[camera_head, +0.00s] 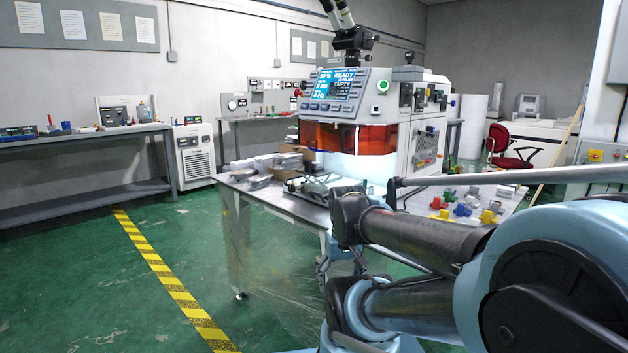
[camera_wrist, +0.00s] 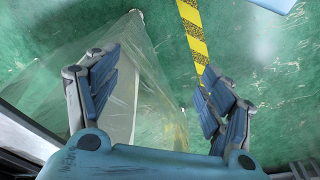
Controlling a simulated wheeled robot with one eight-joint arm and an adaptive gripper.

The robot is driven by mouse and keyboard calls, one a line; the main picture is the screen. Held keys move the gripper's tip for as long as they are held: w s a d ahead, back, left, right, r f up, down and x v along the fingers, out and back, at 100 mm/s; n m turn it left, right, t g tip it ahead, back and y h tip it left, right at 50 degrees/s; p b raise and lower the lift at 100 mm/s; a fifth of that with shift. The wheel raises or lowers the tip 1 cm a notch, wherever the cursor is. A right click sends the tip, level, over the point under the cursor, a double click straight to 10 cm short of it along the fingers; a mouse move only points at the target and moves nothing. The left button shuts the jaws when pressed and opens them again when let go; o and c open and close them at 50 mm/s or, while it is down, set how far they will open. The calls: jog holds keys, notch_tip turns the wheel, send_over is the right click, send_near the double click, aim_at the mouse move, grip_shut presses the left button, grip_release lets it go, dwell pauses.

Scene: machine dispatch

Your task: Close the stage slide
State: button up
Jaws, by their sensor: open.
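The machine (camera_head: 409,125) stands on a metal table (camera_head: 265,195), with a blue lit screen (camera_head: 338,84) reading READY and EMPTY above an amber window (camera_head: 335,137). A low metal assembly (camera_head: 312,188) lies at the machine's front, under the bright glow. It may be the stage slide, but my arm covers part of this area and I cannot tell its position. My gripper (camera_wrist: 160,68) is open and empty in the wrist view, its two fingers spread wide over the green floor. No slide shows in the wrist view.
Several coloured parts (camera_head: 466,207) lie on the table's right side. Small boxes (camera_head: 290,161) sit on its left. Clear sheeting (camera_head: 290,260) hangs below the table edge and also shows between my fingers (camera_wrist: 150,105). The floor at left is free, with a yellow-black stripe (camera_head: 165,275).

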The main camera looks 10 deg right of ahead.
jog(key=shift+s+r, duration=0.15)
jog(key=c, duration=0.4)
jog(key=w+r+n, duration=0.1)
jog(key=r+n, duration=0.1)
jog(key=r, duration=0.1)
jog(key=shift+w+h, duration=0.3)
jog(key=shift+w, duration=0.1)
grip_shut()
jog(key=w+a+r+n+h, duration=0.3)
jog(key=w+a+r+n, duration=0.1)
jog(key=w+r+n, duration=0.7)
jog(key=w+a+r+n+t+h, duration=0.2)
jog(key=w+a+r+n, duration=0.2)
jog(key=w+a+n, duration=0.35)
jog(key=w+a+r+n+t+h, duration=0.1)
jog(key=w+a+r+n+h, duration=0.2)
jog(key=w+a, duration=0.7)
jog(key=w+d+f+n+y, duration=0.1)
jog(key=w+d+f, duration=0.4)
jog(key=d+f, duration=0.2)
jog(key=shift+w+d, duration=0.15)
jog(key=shift+d, duration=0.2)
